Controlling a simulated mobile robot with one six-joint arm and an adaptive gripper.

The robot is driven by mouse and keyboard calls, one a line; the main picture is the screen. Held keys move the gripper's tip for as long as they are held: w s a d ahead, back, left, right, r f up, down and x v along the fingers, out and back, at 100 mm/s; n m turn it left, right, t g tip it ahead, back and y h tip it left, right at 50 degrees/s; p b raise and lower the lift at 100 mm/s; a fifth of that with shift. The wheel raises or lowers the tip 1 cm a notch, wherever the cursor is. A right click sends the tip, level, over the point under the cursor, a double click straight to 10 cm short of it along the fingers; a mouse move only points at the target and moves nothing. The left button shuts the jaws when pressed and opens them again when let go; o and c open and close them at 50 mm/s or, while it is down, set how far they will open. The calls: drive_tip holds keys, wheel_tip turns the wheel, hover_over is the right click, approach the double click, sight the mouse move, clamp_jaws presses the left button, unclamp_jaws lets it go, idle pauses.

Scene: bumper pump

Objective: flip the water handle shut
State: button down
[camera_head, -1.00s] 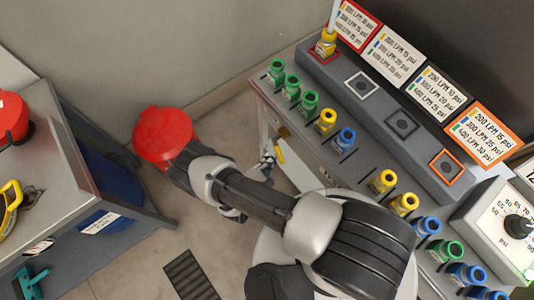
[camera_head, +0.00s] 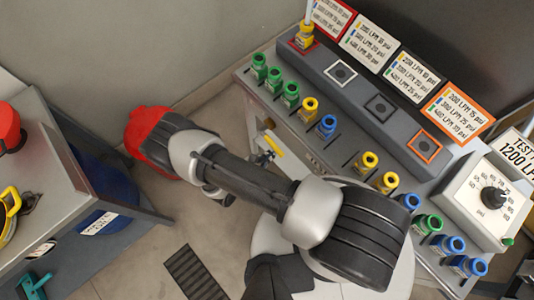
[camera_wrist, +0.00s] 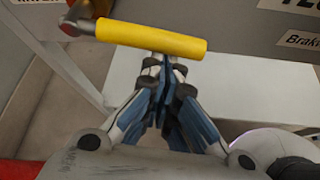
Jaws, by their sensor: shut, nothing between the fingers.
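The water handle is a yellow bar (camera_head: 274,147) low on the near side of the grey console in the head view. In the wrist view the yellow handle (camera_wrist: 150,39) lies nearly crosswise at the top, its left end joined to a metal valve fitting (camera_wrist: 78,18). My gripper (camera_wrist: 166,72) is shut and empty, its blue-padded fingers together. The fingertips are just below the handle's middle in the picture; whether they touch it I cannot tell. In the head view my gripper (camera_head: 260,158) is small and partly hidden by my arm, beside the handle.
The console (camera_head: 345,90) carries a row of green, yellow and blue nozzles along its edge and a pressure dial (camera_head: 493,197) at right. A metal table (camera_head: 50,165) with a blue drum (camera_head: 100,195) beneath stands at left.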

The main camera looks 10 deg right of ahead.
drive_tip(key=shift+s+d+r+p, duration=0.1)
drive_tip(key=shift+r+p, duration=0.1)
drive_tip(key=shift+r, duration=0.2)
drive_tip(key=shift+s+d+r+p, duration=0.1)
drive_tip(key=shift+r+p, duration=0.05)
drive_tip(key=shift+r, duration=0.3)
wheel_tip(320, 180, down, 5)
drive_tip(key=b, duration=0.5)
drive_tip(key=w+p+v, duration=0.1)
drive_tip(key=p+v, duration=0.2)
drive_tip(key=v, duration=0.8)
drive_tip(key=shift+a+r, duration=0.2)
drive_tip(key=shift+a, duration=0.2)
